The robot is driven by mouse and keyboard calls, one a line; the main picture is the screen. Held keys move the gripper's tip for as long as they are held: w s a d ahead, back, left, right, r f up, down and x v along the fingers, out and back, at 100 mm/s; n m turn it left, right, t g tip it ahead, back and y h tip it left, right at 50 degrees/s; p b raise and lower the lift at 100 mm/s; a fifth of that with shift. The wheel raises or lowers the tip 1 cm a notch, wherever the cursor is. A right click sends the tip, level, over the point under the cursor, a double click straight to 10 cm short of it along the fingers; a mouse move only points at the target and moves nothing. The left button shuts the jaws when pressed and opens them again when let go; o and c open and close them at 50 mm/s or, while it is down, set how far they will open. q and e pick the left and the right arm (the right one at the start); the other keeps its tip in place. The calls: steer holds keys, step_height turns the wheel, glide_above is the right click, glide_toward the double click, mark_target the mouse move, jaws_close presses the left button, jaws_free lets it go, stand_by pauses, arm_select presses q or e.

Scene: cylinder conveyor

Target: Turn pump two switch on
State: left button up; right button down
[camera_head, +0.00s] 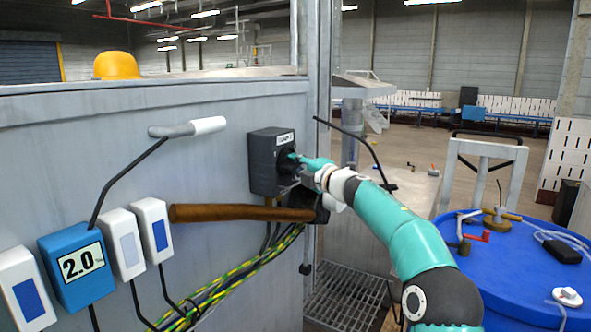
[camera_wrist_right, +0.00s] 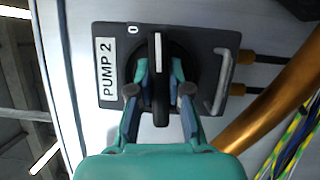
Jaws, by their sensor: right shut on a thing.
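The dark grey switch box (camera_head: 262,165) labelled PUMP 2 is fixed to the grey metal panel near its right end. In the right wrist view the box (camera_wrist_right: 125,52) fills the middle, its label turned sideways. Its black rotary knob (camera_wrist_right: 158,50) stands lengthwise in that picture, one end beside the 0 mark. My right gripper (camera_head: 299,165) reaches the box from the right. In the wrist view its two fingers (camera_wrist_right: 161,78) are shut on the knob, one on each side. The head view hides most of the knob behind the gripper. My left gripper is not in view.
A hammer with a brown wooden handle (camera_head: 220,213) sits just below the box, close to my right gripper. Yellow-green cables (camera_head: 235,278) run beneath. White boxes and a blue 2.0 box (camera_head: 75,265) are at left. A blue drum (camera_head: 525,270) stands at right.

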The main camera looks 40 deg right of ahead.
steer(key=n+b, duration=0.2)
steer(key=f+n+t+b, duration=0.1)
steer(key=n+b, duration=0.1)
steer(key=shift+w+f+t+y, duration=0.1)
steer(key=shift+t+y, duration=0.2)
steer(key=n+t+b, duration=0.1)
steer(key=n, duration=0.2)
steer(key=shift+y+b, duration=0.3)
steer(key=shift+b, duration=0.1)
steer(key=n+y, duration=0.1)
steer(key=n, duration=0.1)
steer(key=shift+n, duration=0.3)
steer(key=shift+r+n+t+y, duration=0.2)
steer(key=shift+n+t+y, duration=0.2)
steer(key=shift+n+y, duration=0.55)
steer(key=n, duration=0.3)
steer(key=shift+r+y+p, duration=0.1)
steer(key=shift+y+p, duration=0.15)
steer(key=shift+p, duration=0.15)
steer(key=n+y+p, duration=0.2)
steer(key=n, duration=0.2)
steer(key=shift+r+n+p, duration=0.1)
steer(key=shift+n+p, duration=0.15)
steer(key=shift+p, duration=0.15)
steer(key=shift+n+y+p, duration=0.8)
steer(key=shift+n, duration=0.5)
steer(key=shift+f, duration=0.2)
